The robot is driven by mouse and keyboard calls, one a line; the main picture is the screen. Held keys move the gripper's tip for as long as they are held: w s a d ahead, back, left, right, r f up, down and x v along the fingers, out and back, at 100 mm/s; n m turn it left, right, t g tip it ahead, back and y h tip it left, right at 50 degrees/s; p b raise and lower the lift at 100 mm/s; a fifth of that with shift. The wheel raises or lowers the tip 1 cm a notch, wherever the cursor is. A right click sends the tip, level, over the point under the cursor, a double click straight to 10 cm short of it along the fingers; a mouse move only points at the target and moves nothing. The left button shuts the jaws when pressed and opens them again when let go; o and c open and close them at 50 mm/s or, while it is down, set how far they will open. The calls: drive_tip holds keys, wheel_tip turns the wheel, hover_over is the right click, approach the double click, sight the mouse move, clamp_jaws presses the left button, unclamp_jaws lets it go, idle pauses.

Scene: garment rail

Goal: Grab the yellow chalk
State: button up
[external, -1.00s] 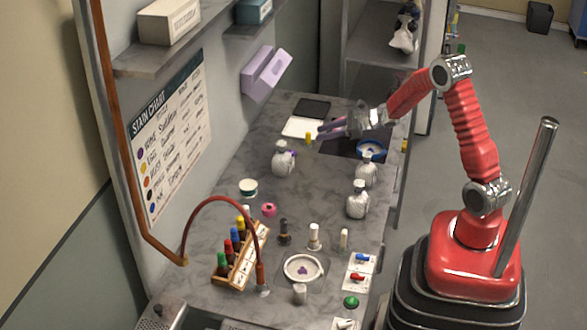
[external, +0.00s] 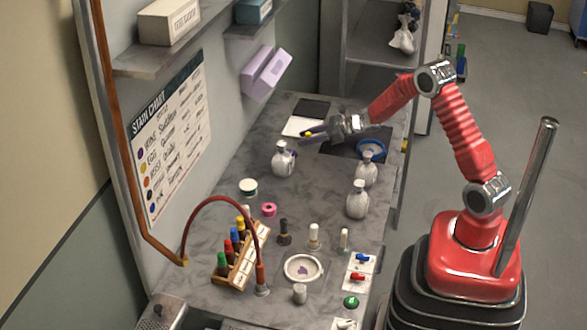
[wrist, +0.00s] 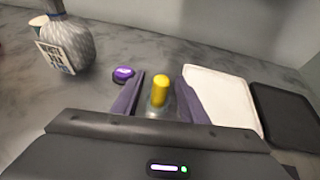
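The yellow chalk (external: 308,134) is a short upright stick near the far left part of the bench. In the wrist view the yellow chalk (wrist: 160,90) stands between the two dark fingers, with a gap on each side; its lower part looks greyish. My gripper (external: 316,135) reaches leftward around it, low over the bench. In the wrist view my gripper (wrist: 160,95) is open and its fingers do not appear to touch the chalk.
A white square pad (wrist: 222,98) and a black pad (wrist: 285,115) lie right of the fingers in the wrist view. A purple round piece (wrist: 123,74) lies just left. A labelled grey bottle (wrist: 65,45) stands farther left.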

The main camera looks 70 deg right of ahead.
drive_tip(key=shift+x, duration=1.7)
drive_tip(key=shift+c, duration=0.6)
clamp_jaws()
